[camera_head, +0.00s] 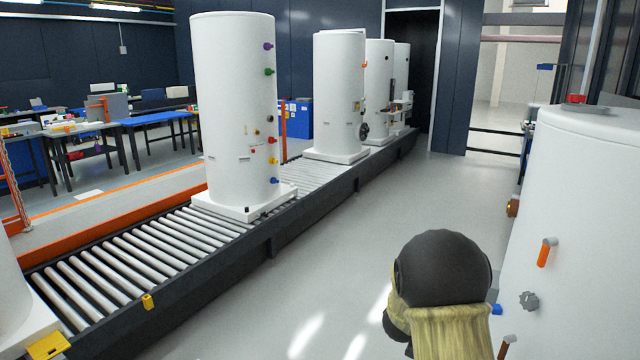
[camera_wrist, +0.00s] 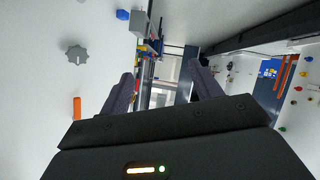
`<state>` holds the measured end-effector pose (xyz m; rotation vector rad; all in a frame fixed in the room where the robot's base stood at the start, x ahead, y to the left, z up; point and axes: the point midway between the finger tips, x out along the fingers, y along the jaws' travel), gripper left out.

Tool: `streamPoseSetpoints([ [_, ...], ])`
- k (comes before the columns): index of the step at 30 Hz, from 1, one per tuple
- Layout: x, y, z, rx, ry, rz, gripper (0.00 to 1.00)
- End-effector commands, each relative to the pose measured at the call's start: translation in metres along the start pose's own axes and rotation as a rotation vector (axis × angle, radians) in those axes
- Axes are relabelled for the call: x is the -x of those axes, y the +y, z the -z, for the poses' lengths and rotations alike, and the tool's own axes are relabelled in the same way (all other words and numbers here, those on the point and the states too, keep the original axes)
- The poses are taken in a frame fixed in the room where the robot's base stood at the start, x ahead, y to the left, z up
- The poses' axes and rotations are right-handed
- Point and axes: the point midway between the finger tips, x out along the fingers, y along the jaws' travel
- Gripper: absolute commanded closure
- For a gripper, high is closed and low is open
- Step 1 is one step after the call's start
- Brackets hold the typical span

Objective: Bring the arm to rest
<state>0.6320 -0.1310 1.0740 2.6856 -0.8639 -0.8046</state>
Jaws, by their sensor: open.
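My gripper (camera_wrist: 158,100) shows in the wrist view with its two dark fingers spread apart and nothing between them. In the head view my arm's dark rounded joint is at the lower right, and the fingers are hidden there. A large white tank (camera_head: 590,220) stands just right of my arm. It has an orange handle (camera_head: 546,252) and a grey knob (camera_head: 528,300). In the wrist view the same white tank (camera_wrist: 40,110) fills the left side, close to the left finger, with the knob and orange handle on it. I cannot tell whether the finger touches it.
A roller conveyor (camera_head: 130,255) runs diagonally from lower left to the back. A tall white tank (camera_head: 235,100) stands on it, with several more behind. Workbenches (camera_head: 155,118) are at the back left. The grey floor (camera_head: 375,200) between conveyor and right tank is clear.

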Motion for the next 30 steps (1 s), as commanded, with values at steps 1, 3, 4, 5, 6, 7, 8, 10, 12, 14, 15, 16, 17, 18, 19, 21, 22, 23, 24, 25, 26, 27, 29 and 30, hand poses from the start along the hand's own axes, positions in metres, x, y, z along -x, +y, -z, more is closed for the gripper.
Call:
streamPoseSetpoints([
  [1, 0.017, -0.007, -0.001, -0.017, -0.027, 0.093, 0.36],
  [3, 0.042, -0.018, -0.009, -0.029, -0.078, 0.219, 0.36],
  [4, 0.053, -0.023, -0.013, -0.031, -0.104, 0.271, 0.36],
  [5, 0.066, -0.026, -0.018, -0.032, -0.132, 0.318, 0.36],
  [6, 0.083, -0.030, -0.026, -0.028, -0.173, 0.378, 0.36],
  [7, 0.096, -0.031, -0.033, -0.023, -0.206, 0.420, 0.36],
  [8, 0.110, -0.032, -0.040, -0.016, -0.242, 0.459, 0.36],
  [10, 0.142, -0.031, -0.059, 0.008, -0.328, 0.535, 0.36],
  [12, 0.174, -0.025, -0.082, 0.043, -0.421, 0.591, 0.36],
  [14, 0.202, -0.015, -0.102, 0.079, -0.503, 0.621, 0.36],
  [15, 0.218, -0.007, -0.116, 0.106, -0.555, 0.631, 0.36],
  [16, 0.229, -0.001, -0.126, 0.126, -0.592, 0.633, 0.36],
  [17, 0.239, 0.005, -0.134, 0.144, -0.624, 0.633, 0.36],
  [18, 0.249, 0.012, -0.144, 0.166, -0.660, 0.629, 0.36],
  [19, 0.255, 0.017, -0.150, 0.178, -0.682, 0.625, 0.36],
  [21, 0.265, 0.025, -0.159, 0.200, -0.717, 0.616, 0.36],
  [22, 0.267, 0.026, -0.161, 0.206, -0.726, 0.614, 0.36],
  [23, 0.268, 0.028, -0.163, 0.209, -0.731, 0.612, 0.36],
  [24, 0.269, 0.028, -0.163, 0.211, -0.735, 0.611, 0.36],
  [25, 0.269, 0.028, -0.163, 0.211, -0.736, 0.611, 0.36],
  [26, 0.268, 0.028, -0.163, 0.211, -0.735, 0.611, 0.36],
  [27, 0.268, 0.028, -0.163, 0.211, -0.735, 0.611, 0.36],
  [29, 0.268, 0.028, -0.163, 0.210, -0.734, 0.611, 0.36],
  [30, 0.268, 0.027, -0.163, 0.210, -0.734, 0.611, 0.36],
])
